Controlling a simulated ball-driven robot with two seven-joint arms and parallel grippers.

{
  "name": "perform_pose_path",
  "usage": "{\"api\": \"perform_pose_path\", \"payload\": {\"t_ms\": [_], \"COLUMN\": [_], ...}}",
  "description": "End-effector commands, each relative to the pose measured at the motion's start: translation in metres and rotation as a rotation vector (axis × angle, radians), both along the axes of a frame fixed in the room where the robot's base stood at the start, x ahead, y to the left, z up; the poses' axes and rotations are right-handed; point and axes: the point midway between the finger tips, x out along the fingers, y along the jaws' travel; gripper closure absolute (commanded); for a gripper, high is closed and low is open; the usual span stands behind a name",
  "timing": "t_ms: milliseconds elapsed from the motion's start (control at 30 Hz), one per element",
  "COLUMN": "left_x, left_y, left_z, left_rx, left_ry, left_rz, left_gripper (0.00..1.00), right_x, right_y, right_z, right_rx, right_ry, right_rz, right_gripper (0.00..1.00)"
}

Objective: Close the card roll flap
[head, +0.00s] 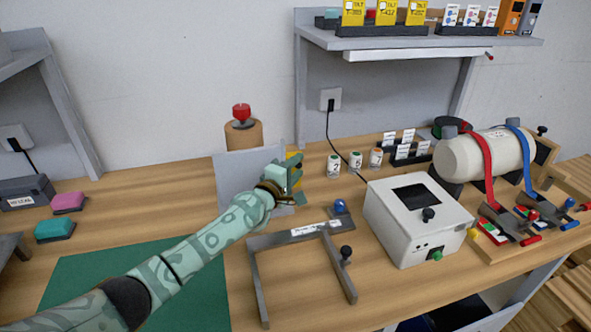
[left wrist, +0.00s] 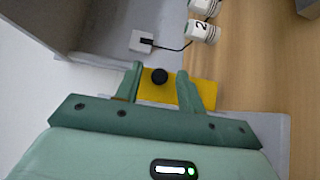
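A brown card roll (head: 244,136) with a red knob (head: 241,113) on top stands at the back of the bench in the head view. A grey upright panel (head: 234,171), apparently the flap, stands in front of it and hides its lower part. A yellow strip (left wrist: 198,93) with a black knob (left wrist: 159,76) shows by the panel in the left wrist view. My left gripper (head: 294,170) is at the panel's right side. In the left wrist view its fingers (left wrist: 159,78) are apart, one on each side of the black knob, with small gaps visible. My right gripper is out of view.
Several small white pots (head: 334,165) stand just right of the gripper. A grey frame (head: 302,234) lies in front, and a white box device (head: 418,218) stands to the right. A green mat (head: 85,285) lies under my left arm. A shelf (head: 400,40) hangs behind.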

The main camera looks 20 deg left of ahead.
Motion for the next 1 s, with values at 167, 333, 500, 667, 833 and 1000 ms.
{"api": "perform_pose_path", "payload": {"t_ms": [167,333,500,667,833,1000], "left_x": [0.000,0.000,0.000,0.002,0.006,0.012], "left_y": [0.000,0.000,-0.001,-0.003,-0.005,-0.007], "left_z": [0.000,0.000,0.000,0.002,0.002,-0.002], "left_rx": [0.000,0.000,0.000,-0.004,-0.004,-0.005], "left_ry": [0.000,0.000,0.000,0.001,0.002,0.004], "left_rz": [0.000,0.002,0.026,0.093,0.216,0.373], "left_gripper": [1.00,1.00,1.00,1.00,1.00,1.00], "right_x": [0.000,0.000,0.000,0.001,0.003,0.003], "right_y": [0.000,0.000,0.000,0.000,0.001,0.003], "right_z": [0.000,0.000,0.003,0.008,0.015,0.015], "right_rx": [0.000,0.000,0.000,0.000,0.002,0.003], "right_ry": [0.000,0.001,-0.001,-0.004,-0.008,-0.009], "right_rz": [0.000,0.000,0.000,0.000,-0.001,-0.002], "right_gripper": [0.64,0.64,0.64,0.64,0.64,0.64]}}
